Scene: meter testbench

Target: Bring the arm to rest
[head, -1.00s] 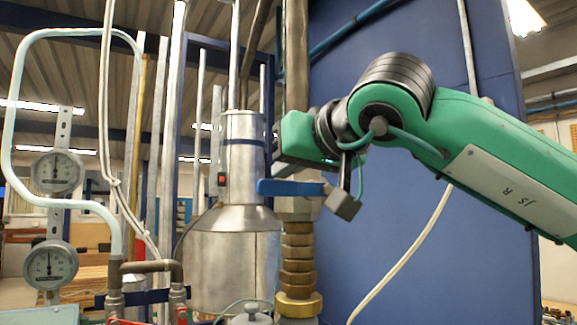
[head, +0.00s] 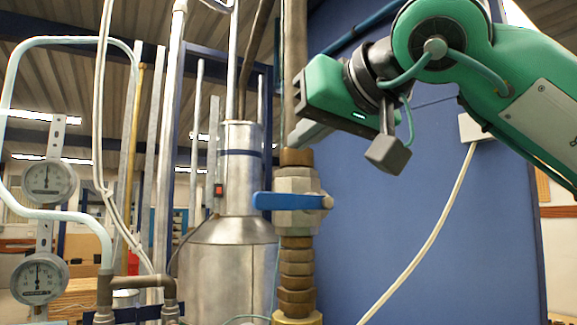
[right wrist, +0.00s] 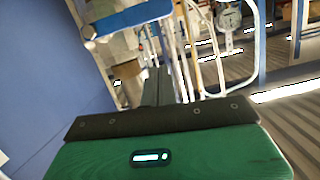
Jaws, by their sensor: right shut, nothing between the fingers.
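My right arm comes in from the right in the head view, with a green forearm and wrist. My right gripper (head: 303,133) is shut and empty, pointing left and slightly down in front of the vertical pipe. It sits above the blue valve handle (head: 282,201), apart from it as far as I can tell. The handle lies level, pointing left from the valve body (head: 297,183). In the right wrist view the shut gripper fingers (right wrist: 158,84) point away from the green hand, and the blue handle (right wrist: 133,17) shows beyond them. My left gripper is not in view.
Two round gauges, an upper one (head: 50,180) and a lower one (head: 38,279), hang at the left beside bent tubing. A metal cylinder (head: 228,255) stands behind the pipe. A blue panel (head: 440,210) fills the right background. A white cable (head: 425,240) hangs before it.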

